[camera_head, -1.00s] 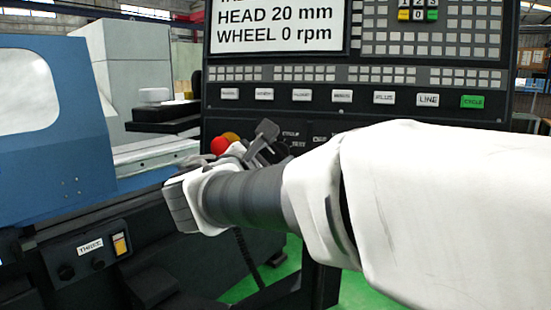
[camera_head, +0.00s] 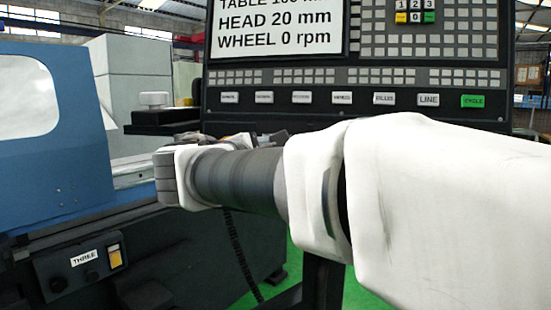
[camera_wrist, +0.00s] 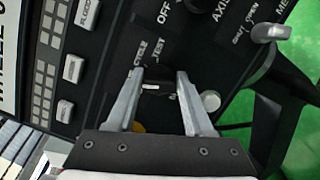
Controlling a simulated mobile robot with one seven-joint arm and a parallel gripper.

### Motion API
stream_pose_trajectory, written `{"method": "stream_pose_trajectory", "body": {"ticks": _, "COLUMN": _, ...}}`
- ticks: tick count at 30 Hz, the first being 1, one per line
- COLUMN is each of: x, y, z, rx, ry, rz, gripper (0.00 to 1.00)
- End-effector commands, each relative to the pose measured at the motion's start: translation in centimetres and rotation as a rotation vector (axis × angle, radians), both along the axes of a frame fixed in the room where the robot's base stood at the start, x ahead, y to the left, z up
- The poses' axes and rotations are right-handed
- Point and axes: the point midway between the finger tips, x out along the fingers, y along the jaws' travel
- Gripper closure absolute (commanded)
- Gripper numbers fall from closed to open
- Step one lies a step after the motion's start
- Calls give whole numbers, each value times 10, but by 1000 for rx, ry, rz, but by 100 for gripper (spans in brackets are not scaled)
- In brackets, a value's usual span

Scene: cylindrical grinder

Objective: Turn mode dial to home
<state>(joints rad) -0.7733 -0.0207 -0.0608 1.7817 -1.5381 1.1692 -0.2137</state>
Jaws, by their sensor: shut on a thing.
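In the wrist view a dark mode dial (camera_wrist: 157,88) with a white mark sits between my fingertips, beside the printed words CYCLE and TEST. My gripper (camera_wrist: 158,80) is shut on this dial, one finger on each side. The fingers and gripper body hide much of the dial, and I cannot read a HOME label. In the head view my arm hides the dial, and only dark tips of my gripper (camera_head: 275,137) show above the wrist.
The control panel (camera_head: 350,103) has a row of labelled keys and a screen (camera_head: 278,30) reading WHEEL 0 rpm. In the wrist view a round pale knob (camera_wrist: 210,100) is close to the right finger, and a lever (camera_wrist: 268,34) is at upper right. The blue grinder cover (camera_head: 70,150) stands left.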

Motion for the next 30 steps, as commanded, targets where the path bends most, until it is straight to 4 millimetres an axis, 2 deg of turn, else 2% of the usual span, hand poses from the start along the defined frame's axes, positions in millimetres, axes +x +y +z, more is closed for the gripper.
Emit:
{"method": "stream_pose_trajectory", "body": {"ticks": 9, "x": 0, "y": 0, "z": -1, "rx": 0, "ry": 1, "rz": 0, "gripper": 100}}
{"method": "stream_pose_trajectory", "body": {"ticks": 10, "x": 0, "y": 0, "z": 0, "rx": 0, "ry": 1, "rz": 0, "gripper": 45}}
{"method": "stream_pose_trajectory", "body": {"ticks": 14, "x": 0, "y": 0, "z": 0, "rx": 0, "ry": 1, "rz": 0, "gripper": 21}}
{"method": "stream_pose_trajectory", "body": {"ticks": 30, "x": 0, "y": 0, "z": 0, "rx": 0, "ry": 0, "rz": 0, "gripper": 19}}
